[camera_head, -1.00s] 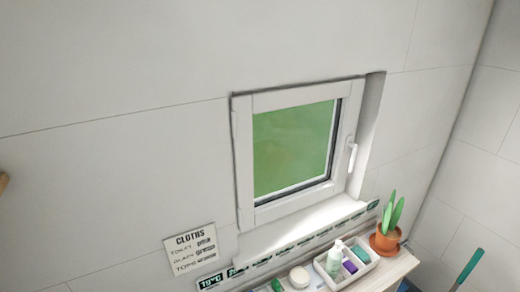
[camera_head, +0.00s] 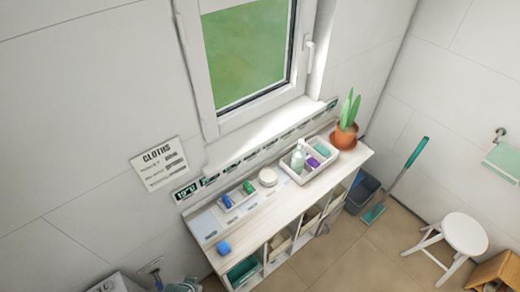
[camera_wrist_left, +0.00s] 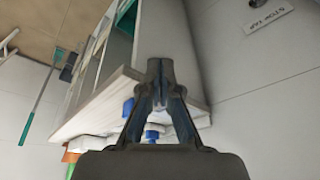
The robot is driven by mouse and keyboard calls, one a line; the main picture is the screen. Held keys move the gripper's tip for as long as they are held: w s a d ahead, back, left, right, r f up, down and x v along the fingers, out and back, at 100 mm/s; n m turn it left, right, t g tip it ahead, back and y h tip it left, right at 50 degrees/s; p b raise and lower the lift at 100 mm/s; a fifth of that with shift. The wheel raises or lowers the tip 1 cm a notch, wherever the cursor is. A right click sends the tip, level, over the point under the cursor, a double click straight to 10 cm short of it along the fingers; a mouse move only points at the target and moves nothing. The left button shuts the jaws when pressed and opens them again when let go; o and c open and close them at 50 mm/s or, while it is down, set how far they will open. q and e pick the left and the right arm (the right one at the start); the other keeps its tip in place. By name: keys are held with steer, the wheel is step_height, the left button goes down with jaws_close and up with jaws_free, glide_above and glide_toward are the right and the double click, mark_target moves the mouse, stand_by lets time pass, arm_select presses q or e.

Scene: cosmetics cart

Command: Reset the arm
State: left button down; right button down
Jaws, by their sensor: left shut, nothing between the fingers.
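My left gripper (camera_wrist_left: 162,78) shows in the left wrist view with its two dark fingers closed together and nothing between them. The cart (camera_wrist_left: 112,103) with its white top and open shelves is behind and to the left of the fingers there. Neither gripper shows in the head view. In that view the cart (camera_head: 290,216) stands under the window, with a blue item (camera_head: 223,247) near its left end and a white tray (camera_head: 303,178) holding a bottle and small items.
A potted plant (camera_head: 345,134) stands at the cart's far right end. A small tray (camera_head: 237,200) and a round white jar (camera_head: 267,177) sit on the top. Open floor lies in front.

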arm_select(q)
step_height(320, 180, down, 32)
steer(key=s+r+g+b, duration=0.1)
steer(key=s+b, duration=0.2)
steer(key=s+a+f+g+b, duration=0.1)
steer(key=s+a+f+b, duration=0.1)
steer(key=s+f, duration=1.4)
steer(key=shift+s+a+f+m+g+b, duration=0.35)
steer(key=shift+a+f, duration=0.2)
steer(key=shift+f, duration=0.2)
